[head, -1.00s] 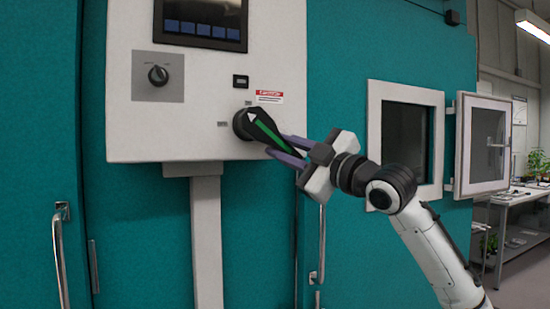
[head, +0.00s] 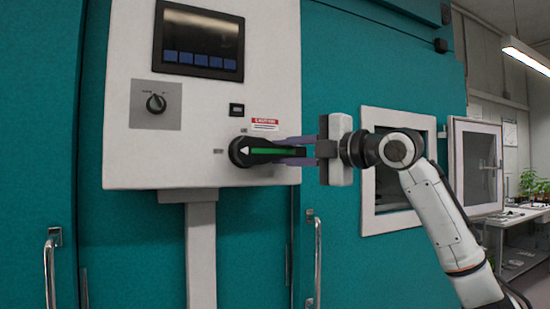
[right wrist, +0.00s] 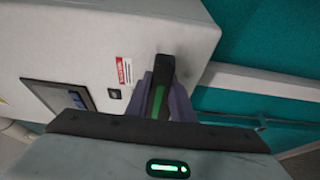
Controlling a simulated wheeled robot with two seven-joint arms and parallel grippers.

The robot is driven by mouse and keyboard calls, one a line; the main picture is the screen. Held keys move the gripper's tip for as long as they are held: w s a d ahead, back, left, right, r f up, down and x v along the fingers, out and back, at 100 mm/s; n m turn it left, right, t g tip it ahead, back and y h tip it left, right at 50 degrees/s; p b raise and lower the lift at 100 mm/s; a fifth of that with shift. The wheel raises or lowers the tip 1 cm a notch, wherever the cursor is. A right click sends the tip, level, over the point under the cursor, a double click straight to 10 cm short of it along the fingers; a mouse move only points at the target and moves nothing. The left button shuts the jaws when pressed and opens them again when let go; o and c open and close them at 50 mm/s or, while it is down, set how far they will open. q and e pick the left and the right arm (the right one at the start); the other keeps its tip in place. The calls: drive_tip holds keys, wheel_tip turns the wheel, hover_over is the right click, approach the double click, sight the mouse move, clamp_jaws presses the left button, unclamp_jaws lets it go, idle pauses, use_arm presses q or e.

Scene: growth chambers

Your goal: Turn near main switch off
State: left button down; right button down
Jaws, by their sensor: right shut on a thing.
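The main switch (head: 262,151) is a black rotary handle with a green stripe and a white arrow tip, at the lower right of a white control box (head: 122,120). The handle lies horizontal and its arrow points left, towards a small label (head: 218,151). My right gripper (head: 290,151) comes from the right and is shut on the handle. In the right wrist view the handle (right wrist: 159,88) stands between my two purple fingers. My left gripper is in neither view.
The box also has a dark screen (head: 199,41), a small rotary knob (head: 156,103) and a red caution label (head: 265,124). Teal chamber walls stand behind it, with metal door handles (head: 317,262). A small window door (head: 476,165) stands open at the right.

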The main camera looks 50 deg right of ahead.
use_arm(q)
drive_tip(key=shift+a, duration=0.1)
use_arm(e)
drive_tip(key=shift+r, duration=0.15)
drive_tip(key=c, duration=1.5)
unclamp_jaws()
drive_tip(key=shift+d, duration=0.1)
drive_tip(key=shift+c, duration=0.2)
drive_tip(key=shift+s, duration=0.25)
use_arm(q)
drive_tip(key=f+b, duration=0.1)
drive_tip(key=b, duration=0.1)
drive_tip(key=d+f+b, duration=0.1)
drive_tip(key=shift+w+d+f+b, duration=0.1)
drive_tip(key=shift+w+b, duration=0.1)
drive_tip(key=shift+b, duration=0.15)
use_arm(e)
drive_tip(key=s, duration=0.9)
drive_tip(key=shift+s+a, duration=0.4)
drive_tip(key=shift+a, duration=0.05)
